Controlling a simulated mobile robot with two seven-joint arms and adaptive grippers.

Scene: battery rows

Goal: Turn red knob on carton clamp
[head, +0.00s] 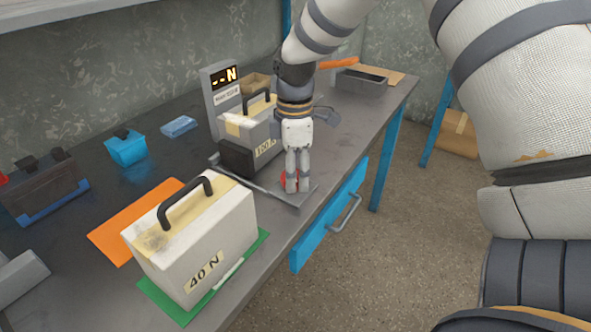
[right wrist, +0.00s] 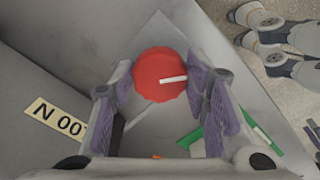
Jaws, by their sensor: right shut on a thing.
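The red knob (head: 291,182) sits at the near right end of the grey carton clamp (head: 310,188), mostly covered by my right gripper (head: 291,188). In the right wrist view the knob (right wrist: 160,74) is a round red disc with a white pointer line toward the right. My right gripper (right wrist: 165,105) comes down from above, its purple-padded fingers shut on the knob. A grey carton (head: 235,128) labelled 100 N stands in the clamp beside a dark block (head: 236,160). A force display (head: 225,78) behind it reads "--N". My left gripper is not in view.
A white 40 N case (head: 200,235) with a black handle stands on a green mat (head: 174,308), near an orange mat (head: 112,232). A blue drawer (head: 320,228) sticks out below the table's front edge.

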